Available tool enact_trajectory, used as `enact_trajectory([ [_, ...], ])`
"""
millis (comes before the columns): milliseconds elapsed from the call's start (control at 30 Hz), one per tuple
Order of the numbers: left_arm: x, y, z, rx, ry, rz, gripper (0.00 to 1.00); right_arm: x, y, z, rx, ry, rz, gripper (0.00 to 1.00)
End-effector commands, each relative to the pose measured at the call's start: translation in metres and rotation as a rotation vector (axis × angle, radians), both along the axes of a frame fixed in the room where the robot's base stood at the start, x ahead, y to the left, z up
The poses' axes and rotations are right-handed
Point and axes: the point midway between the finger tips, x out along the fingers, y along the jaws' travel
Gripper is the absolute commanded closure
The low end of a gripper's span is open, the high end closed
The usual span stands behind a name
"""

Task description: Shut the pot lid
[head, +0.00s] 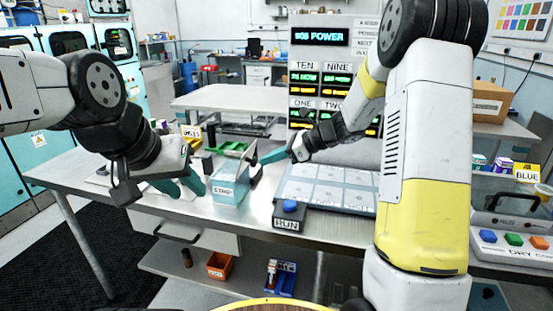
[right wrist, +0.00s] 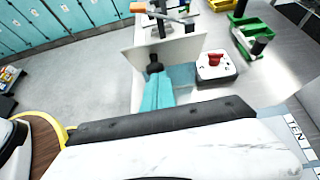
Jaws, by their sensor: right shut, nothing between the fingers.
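The pot (head: 228,192) is a pale blue, see-through box with a lettered front label, on the steel bench. A black knob (right wrist: 154,66) shows in front of that panel. My right gripper (head: 266,158) is shut and empty, its teal fingertips close to the lid; I cannot tell whether they touch. Its fingers (right wrist: 157,92) reach toward the knob. My left gripper (head: 180,187) is open and empty, left of the pot.
A blue button on a black RUN box (head: 290,209) stands right of the pot, before a panel of pale tiles (head: 330,186). A white block with a red knob (right wrist: 215,66) is near the right fingers. Green trays (head: 232,147) lie behind the pot.

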Motion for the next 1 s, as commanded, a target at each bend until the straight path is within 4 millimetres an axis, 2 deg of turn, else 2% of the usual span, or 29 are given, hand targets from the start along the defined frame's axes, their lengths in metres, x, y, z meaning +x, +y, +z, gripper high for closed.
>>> enact_trajectory([
  [433,0.0,0.0,0.0,0.0,0.0,0.0,0.64,0.0004,0.0017,0.0012,-0.005,0.001,0.0,1.0],
  [1000,0.0,0.0,0.0,0.0,0.0,0.0,0.64,0.0024,0.0082,0.0099,-0.097,0.03,0.001,1.0],
])
